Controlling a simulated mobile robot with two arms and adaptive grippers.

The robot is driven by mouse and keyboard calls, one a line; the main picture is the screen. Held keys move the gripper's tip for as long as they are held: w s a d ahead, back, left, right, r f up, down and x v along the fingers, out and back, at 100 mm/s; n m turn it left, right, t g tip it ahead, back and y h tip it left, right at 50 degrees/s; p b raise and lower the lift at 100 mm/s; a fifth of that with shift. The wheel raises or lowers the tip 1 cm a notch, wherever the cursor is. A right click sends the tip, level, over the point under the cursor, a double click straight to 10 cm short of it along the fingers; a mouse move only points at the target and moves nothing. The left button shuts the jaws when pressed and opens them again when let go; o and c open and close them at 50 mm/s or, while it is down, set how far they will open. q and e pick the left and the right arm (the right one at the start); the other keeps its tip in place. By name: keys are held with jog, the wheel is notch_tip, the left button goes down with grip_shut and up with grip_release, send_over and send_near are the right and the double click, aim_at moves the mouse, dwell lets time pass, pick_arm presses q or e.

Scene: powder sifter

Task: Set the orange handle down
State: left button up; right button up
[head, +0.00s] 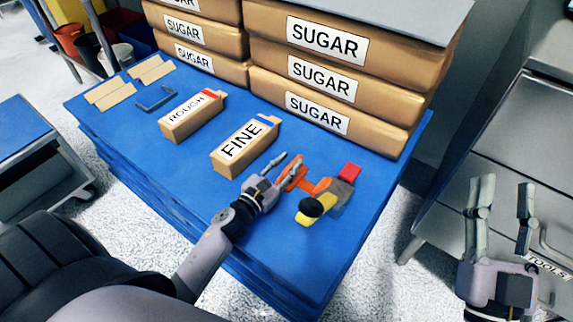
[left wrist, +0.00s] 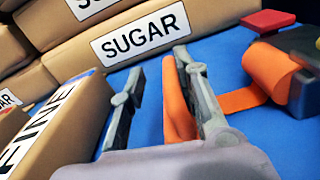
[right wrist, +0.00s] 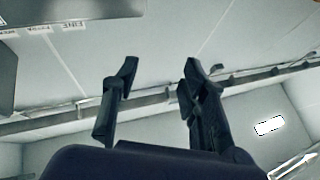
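The orange handle (head: 298,182) is at the right part of the blue table, in line with a dark grey block (head: 341,190). My left gripper (head: 279,167) is at its grip end. In the left wrist view, the grip (left wrist: 174,105) stands between the open fingers, close against the right finger, with blue table showing between it and the left finger. An orange arm (left wrist: 240,100) runs right to an orange cylinder (left wrist: 270,72) at the block. Whether the handle rests on the table cannot be told. My right gripper (head: 505,200) is open and empty, off the table.
A red block (head: 349,171) and a yellow part (head: 318,211) with a black knob adjoin the grey block. The FINE box (head: 246,146) and ROUGH box (head: 192,116) are to the left. SUGAR sacks (head: 330,80) stand behind. A grey TOOLS cabinet (head: 480,150) is at right.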

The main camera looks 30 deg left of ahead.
dwell(0.3)
pick_arm(q)
jog(key=shift+s, duration=0.1)
jog(key=s, duration=0.3)
jog(key=s+a, duration=0.1)
jog(key=s, duration=0.7)
jog(key=shift+s+a, duration=0.25)
jog(key=shift+a, duration=0.05)
jog(key=d+r+m+t+h, duration=0.1)
jog(key=d+r+m, duration=0.4)
jog(key=r+m, duration=0.3)
jog(key=d+r+m+t+h, duration=0.1)
jog(key=d+r+m, duration=0.3)
jog(key=r+m, duration=0.5)
jog(key=d+r+m+t+h, duration=0.1)
jog(key=d+r+m, duration=0.4)
jog(key=m, duration=1.3)
jog(key=shift+w+d+r+t, duration=0.15)
jog(key=shift+d+r+t, duration=0.4)
jog(key=shift+r, duration=1.6)
pick_arm(e)
jog(key=shift+w+f+g, duration=0.4)
jog(key=shift+f+g, duration=0.2)
jog(key=shift+f, duration=0.15)
pick_arm(q)
jog(key=shift+a, duration=0.2)
